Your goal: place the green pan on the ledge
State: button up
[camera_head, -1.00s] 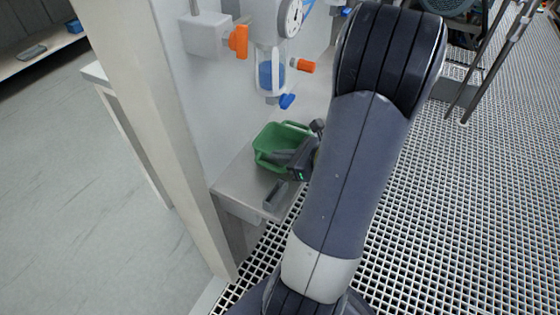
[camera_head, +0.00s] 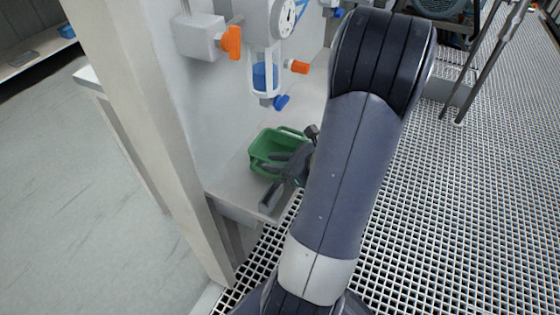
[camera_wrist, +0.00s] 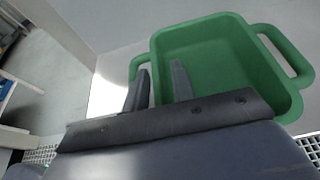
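The green pan (camera_head: 268,146) is a rectangular open tub with a loop handle at each end. It appears to sit upright on the grey ledge (camera_head: 232,186), close to the wall. My gripper (camera_head: 270,180) is at the pan's near side with its fingers apart. In the wrist view the pan (camera_wrist: 225,50) fills the upper right. One finger of my gripper (camera_wrist: 158,88) is outside the pan's near wall by a handle, and the other reaches over the inside. I see no firm grip on the wall. My arm hides part of the pan's right side in the head view.
A clear vessel with blue contents (camera_head: 264,76) hangs on the wall above the pan, with orange (camera_head: 297,67) and blue (camera_head: 281,102) valve knobs. A pale post (camera_head: 150,140) stands left of the ledge. Open grating floor (camera_head: 450,210) lies to the right.

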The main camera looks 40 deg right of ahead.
jog(key=shift+r, duration=0.25)
jog(key=p+v, duration=0.2)
jog(key=v, duration=1)
jog(key=shift+f, duration=0.2)
dwell(1.5)
